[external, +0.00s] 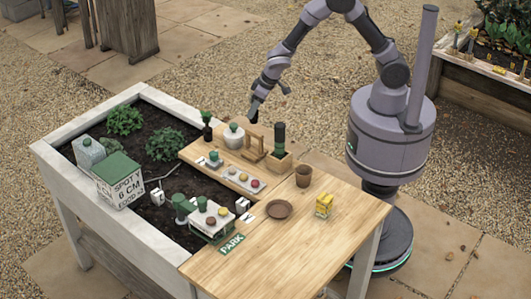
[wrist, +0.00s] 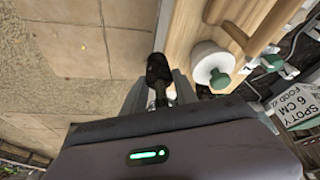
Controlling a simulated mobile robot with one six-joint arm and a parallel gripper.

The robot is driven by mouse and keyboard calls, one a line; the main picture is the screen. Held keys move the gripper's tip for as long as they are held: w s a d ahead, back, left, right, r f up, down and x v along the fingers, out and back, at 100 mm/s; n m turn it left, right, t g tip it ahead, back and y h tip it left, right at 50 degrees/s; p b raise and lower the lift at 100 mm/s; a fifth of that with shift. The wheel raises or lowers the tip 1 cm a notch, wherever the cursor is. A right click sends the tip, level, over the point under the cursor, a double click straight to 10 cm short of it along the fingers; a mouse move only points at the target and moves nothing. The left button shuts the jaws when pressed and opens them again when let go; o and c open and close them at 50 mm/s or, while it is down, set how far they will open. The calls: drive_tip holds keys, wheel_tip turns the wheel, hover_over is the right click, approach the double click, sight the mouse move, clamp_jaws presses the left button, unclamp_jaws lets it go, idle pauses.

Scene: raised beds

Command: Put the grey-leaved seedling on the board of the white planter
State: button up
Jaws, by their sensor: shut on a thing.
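In the wrist view my gripper (wrist: 159,92) is shut on a small dark lump with a mottled grey-green part, apparently the seedling (wrist: 158,70). Its leaves cannot be made out clearly. It is held in the air beside the board's edge, with paving behind it. The board lies across the white planter (external: 62,152).
The board also carries a wooden frame (external: 255,146), a dark green cylinder (external: 279,137) and a tray of coloured knobs (external: 244,180). A brown pot (external: 303,176), a brown saucer (external: 279,209) and a yellow box (external: 324,205) stand on the tabletop (external: 330,240).

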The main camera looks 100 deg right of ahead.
drive_tip(key=w, duration=0.4)
drive_tip(key=w+d+f, duration=0.1)
drive_tip(key=w, duration=0.3)
drive_tip(key=w+d, duration=0.1)
drive_tip(key=w, duration=0.3)
drive_tip(key=shift+w+f+b, duration=0.2)
drive_tip(key=shift+w+b, duration=0.1)
drive_tip(key=shift+w, duration=0.05)
drive_tip(key=shift+w+f, duration=0.2)
drive_tip(key=shift+f, duration=0.1)
drive_tip(key=shift+f+b, duration=0.85)
drive_tip(key=shift+f, duration=0.5)
drive_tip(key=shift+f, duration=0.2)
drive_tip(key=o, duration=1)
